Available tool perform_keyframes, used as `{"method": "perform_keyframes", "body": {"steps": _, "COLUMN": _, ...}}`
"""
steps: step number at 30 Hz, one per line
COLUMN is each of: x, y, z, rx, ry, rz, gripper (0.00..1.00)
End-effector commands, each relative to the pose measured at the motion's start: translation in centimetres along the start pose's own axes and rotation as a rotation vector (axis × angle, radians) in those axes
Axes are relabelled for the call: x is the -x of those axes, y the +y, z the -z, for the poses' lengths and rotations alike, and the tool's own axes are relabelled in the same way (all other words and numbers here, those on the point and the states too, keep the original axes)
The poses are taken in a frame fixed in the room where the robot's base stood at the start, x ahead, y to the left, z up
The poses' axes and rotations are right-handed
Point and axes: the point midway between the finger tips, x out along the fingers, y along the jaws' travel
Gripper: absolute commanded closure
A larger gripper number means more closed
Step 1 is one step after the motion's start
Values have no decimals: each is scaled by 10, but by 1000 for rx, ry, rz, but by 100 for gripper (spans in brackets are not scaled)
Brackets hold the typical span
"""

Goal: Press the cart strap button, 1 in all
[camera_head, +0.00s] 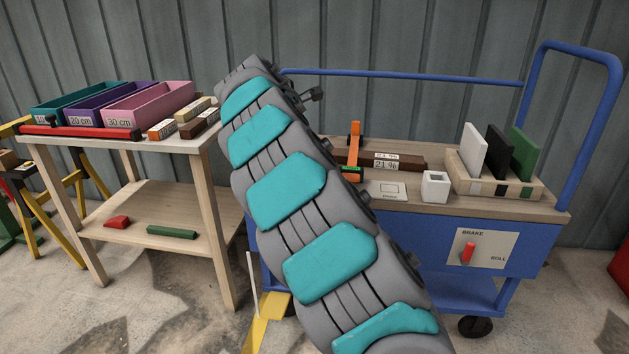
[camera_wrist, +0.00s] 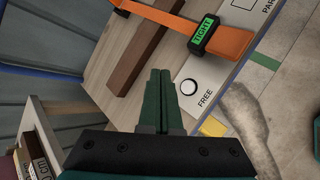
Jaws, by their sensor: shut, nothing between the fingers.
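The cart strap button (camera_wrist: 188,87) is a round white disc in a dark ring on the wooden cart top, beside the word FREE. My gripper (camera_wrist: 160,72) is shut and empty; in the wrist view its green fingertips appear just left of the button. I cannot tell their height above the deck. An orange strap (camera_wrist: 158,17) crosses a brown beam (camera_wrist: 139,48). Its black buckle (camera_wrist: 203,38) shows TIGHT on a green display. In the head view the strap (camera_head: 355,138) shows on the blue cart (camera_head: 400,240), while my arm hides the button and gripper.
A tray (camera_head: 500,182) holds white, black and green slabs on the cart's right. A white hollow block (camera_head: 435,187) stands near it. A red lever (camera_head: 468,253) sits on the BRAKE/ROLL plate. A wooden table (camera_head: 160,215) with coloured bins stands left. A blue handrail (camera_head: 590,130) rises right.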

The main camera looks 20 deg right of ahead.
Motion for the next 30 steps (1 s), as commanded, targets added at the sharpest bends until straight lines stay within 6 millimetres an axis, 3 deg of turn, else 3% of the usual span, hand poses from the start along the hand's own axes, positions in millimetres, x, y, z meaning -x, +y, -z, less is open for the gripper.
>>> {"method": "perform_keyframes", "body": {"steps": 21, "x": -54, "y": -41, "z": 39, "rx": 0, "ry": -1, "rz": 4, "gripper": 100}}
{"method": "perform_keyframes", "body": {"steps": 30, "x": -59, "y": -43, "z": 43, "rx": -1, "ry": 0, "rz": -1, "gripper": 100}}
